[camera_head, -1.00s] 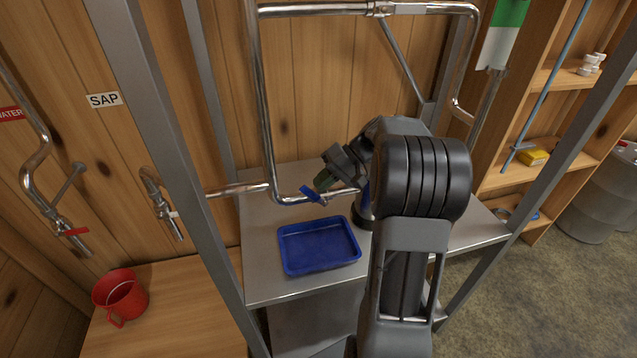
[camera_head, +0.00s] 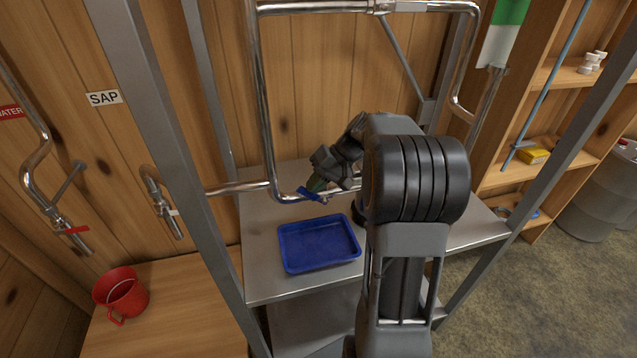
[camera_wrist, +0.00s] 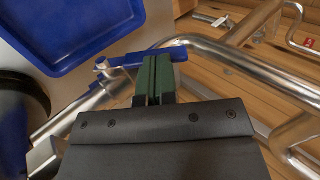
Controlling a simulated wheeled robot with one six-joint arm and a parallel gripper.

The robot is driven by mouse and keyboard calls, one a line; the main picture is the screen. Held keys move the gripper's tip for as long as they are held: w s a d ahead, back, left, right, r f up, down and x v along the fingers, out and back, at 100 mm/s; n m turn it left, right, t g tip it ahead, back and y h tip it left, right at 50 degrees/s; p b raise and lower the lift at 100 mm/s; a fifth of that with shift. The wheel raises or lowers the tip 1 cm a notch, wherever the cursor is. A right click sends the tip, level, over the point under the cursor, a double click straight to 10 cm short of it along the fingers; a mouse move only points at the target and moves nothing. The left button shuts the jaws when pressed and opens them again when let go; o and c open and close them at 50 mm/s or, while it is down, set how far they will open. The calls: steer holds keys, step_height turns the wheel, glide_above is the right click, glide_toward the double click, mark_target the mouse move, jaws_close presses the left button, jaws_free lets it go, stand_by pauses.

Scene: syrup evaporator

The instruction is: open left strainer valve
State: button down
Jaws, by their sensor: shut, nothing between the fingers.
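The left strainer valve has a blue handle (camera_head: 311,194) on the chrome pipe above the steel table. In the wrist view the blue handle (camera_wrist: 140,57) lies across the tips of my gripper (camera_wrist: 153,62), beside the chrome pipe. My gripper (camera_head: 316,186) is shut, its green fingers together with nothing between them. The fingertips are at the handle and look to be touching it or very close; I cannot tell which. Part of the handle is hidden behind the fingers.
A blue tray (camera_head: 319,244) sits on the steel table (camera_head: 262,284) below the valve. Chrome pipes (camera_head: 264,110) frame the space behind my gripper. A metal post (camera_head: 172,150) stands at the left.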

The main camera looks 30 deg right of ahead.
mark_target(301, 194)
steer(key=a+h, duration=0.1)
steer(key=h, duration=0.1)
steer(key=shift+w+a+f+g+h, duration=0.15)
steer(key=shift+a+f+g+h, duration=0.2)
steer(key=shift+a+g+h, duration=0.05)
steer(key=shift+w+a+f+h, duration=0.15)
steer(key=shift+a+f+h, duration=0.4)
steer(key=shift+h, duration=0.45)
steer(key=shift+a+f+g+h, duration=0.25)
steer(key=shift+g+h, duration=0.05)
steer(key=shift+h, duration=0.3)
steer(key=shift+a+f, duration=0.15)
steer(key=shift+f, duration=0.2)
steer(key=shift+w+a+f, duration=0.1)
